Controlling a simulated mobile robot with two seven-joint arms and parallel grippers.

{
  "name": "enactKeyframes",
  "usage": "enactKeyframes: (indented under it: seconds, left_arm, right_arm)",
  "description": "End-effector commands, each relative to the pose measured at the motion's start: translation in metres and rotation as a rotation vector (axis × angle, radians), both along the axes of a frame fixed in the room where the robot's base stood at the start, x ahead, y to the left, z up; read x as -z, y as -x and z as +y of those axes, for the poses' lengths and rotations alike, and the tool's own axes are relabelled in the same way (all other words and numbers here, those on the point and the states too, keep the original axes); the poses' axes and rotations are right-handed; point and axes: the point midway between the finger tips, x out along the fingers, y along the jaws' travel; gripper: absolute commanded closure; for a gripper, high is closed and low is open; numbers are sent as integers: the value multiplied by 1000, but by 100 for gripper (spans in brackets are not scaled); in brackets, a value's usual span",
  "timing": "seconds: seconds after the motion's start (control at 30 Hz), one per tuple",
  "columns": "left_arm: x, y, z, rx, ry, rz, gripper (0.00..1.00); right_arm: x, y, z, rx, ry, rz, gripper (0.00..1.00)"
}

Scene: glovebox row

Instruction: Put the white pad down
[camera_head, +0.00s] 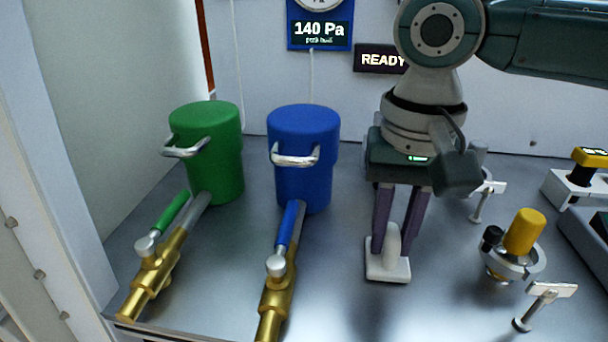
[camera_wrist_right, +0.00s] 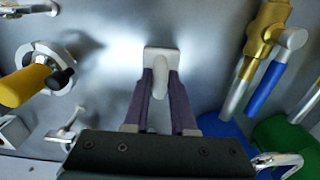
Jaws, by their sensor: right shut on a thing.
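The white pad (camera_head: 388,268) has a flat, roughly rectangular base and an upright rounded grip. My right gripper (camera_head: 397,243) points down from above, with its two purple fingers closed on either side of that grip. In the right wrist view the pad (camera_wrist_right: 162,53) shows between the ends of the fingers (camera_wrist_right: 160,90), base facing away from the gripper. The pad is upright, at or just above the grey metal surface (camera_head: 335,262); I cannot tell whether it touches. My left gripper is in neither view.
A blue canister (camera_head: 303,150) and a green canister (camera_head: 210,150) stand left, with brass valves (camera_head: 278,295) before them. A yellow knob (camera_head: 524,232) and a white tag on a post (camera_head: 550,290) stand right. The surface between blue-handled valve and pad is clear.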

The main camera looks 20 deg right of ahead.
Motion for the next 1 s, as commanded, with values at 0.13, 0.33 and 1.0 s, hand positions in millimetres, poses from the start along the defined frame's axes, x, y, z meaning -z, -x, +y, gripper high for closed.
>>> enactKeyframes:
  seconds: [0.13, 0.33, 1.0]
  left_arm:
    - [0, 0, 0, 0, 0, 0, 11]
    - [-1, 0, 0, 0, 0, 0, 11]
    - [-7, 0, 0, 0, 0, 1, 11]
  right_arm:
    - [-1, 0, 0, 0, 0, 0, 100]
    - [2, 0, 0, 0, 0, 0, 69]
    - [-26, -1, 0, 0, 0, -2, 46]
